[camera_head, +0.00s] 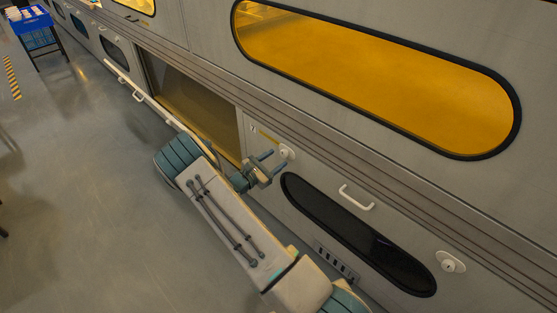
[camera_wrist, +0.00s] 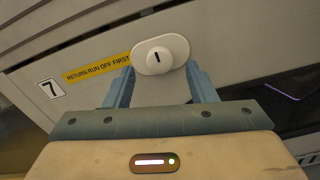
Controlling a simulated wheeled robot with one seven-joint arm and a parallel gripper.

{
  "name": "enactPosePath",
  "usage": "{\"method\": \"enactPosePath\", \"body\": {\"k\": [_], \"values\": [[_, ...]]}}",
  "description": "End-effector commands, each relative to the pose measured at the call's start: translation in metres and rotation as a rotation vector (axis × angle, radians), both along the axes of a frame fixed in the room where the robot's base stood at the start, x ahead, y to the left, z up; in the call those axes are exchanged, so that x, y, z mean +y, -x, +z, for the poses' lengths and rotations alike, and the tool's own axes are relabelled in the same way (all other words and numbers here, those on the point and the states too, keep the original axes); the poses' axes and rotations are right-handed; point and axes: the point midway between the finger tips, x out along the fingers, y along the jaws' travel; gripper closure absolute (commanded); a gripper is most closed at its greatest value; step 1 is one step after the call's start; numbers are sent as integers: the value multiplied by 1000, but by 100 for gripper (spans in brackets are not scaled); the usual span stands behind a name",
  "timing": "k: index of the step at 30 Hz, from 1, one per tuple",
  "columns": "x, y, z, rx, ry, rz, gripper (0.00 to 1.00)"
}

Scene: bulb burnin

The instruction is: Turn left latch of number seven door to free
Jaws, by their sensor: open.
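The number seven door (camera_head: 325,170) is a grey panel with a dark oval window and a white handle (camera_head: 357,198). Its left latch (camera_head: 287,151) is a white knob near the upper left corner. In the wrist view the latch (camera_wrist: 160,54) is a white oval with a short dark upright mark in its middle. My gripper (camera_head: 268,158) is open, its two blue fingers pointing at the door on either side of the latch. I cannot tell whether the fingers touch it. The right latch (camera_head: 450,262) is a similar white knob at the door's lower right.
A "7" label (camera_wrist: 50,89) and a yellow "RETURN RUN OFF FIRST" strip (camera_wrist: 97,68) are left of the latch. An open bay (camera_head: 195,105) lies further left. A large amber window (camera_head: 375,75) is above. A blue crate (camera_head: 30,18) stands far left; the floor between is mostly clear.

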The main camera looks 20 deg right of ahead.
Motion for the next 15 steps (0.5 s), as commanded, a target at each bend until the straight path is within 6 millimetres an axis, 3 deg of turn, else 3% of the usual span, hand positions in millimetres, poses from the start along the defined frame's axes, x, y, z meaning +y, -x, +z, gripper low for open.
{"method": "enactPosePath", "body": {"k": [6,15], "values": [[-21,-8,0,0,1,-1,49],[-24,-9,0,0,0,0,49]]}}
